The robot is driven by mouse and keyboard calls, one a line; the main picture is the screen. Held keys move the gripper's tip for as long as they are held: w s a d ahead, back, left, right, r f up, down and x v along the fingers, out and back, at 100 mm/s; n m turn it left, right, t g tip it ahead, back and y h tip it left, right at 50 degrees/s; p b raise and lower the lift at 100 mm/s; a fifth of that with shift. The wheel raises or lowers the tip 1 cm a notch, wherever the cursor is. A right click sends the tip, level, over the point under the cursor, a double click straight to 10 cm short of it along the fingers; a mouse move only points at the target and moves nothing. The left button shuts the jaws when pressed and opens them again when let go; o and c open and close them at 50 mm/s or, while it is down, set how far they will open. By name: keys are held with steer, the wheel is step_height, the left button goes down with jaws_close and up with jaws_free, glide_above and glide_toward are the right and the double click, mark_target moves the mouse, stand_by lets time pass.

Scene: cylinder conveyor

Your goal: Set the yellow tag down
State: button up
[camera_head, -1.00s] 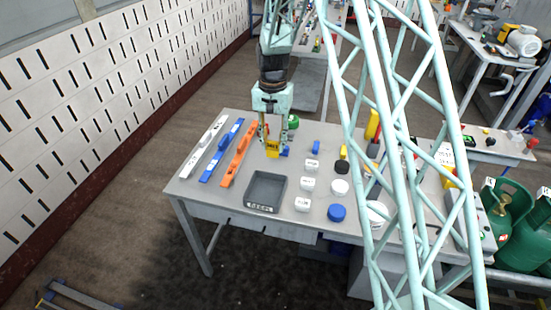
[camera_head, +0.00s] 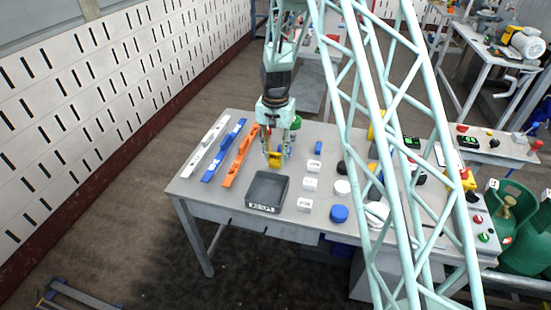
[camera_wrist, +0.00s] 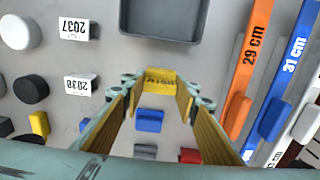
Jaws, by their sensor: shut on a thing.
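The yellow tag (camera_wrist: 160,82) with dark lettering is between the fingertips of my gripper (camera_wrist: 160,92), which is shut on it. In the head view the yellow tag (camera_head: 275,160) hangs at the tips of my gripper (camera_head: 278,150), just behind the dark grey tray (camera_head: 286,190). The near face of the tray bears a light label. In the wrist view the tray (camera_wrist: 165,36) lies at the top edge, beyond the tag and apart from it. I cannot tell the exact height of the tag above the table.
Orange (camera_head: 240,158), blue (camera_head: 223,152) and white (camera_head: 205,148) bars lie left of the tray. White numbered blocks (camera_head: 310,184) stand to its right, with round pieces (camera_head: 339,213) beyond. A small blue block (camera_wrist: 149,120) lies below the gripper in the wrist view.

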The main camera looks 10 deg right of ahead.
mark_target(275, 153)
steer(key=shift+f, duration=0.7)
steer(key=shift+f, duration=0.2)
steer(key=o, duration=0.8)
steer(key=shift+r, duration=0.25)
steer(key=shift+r+p, duration=0.75)
steer(key=shift+r, duration=5.2)
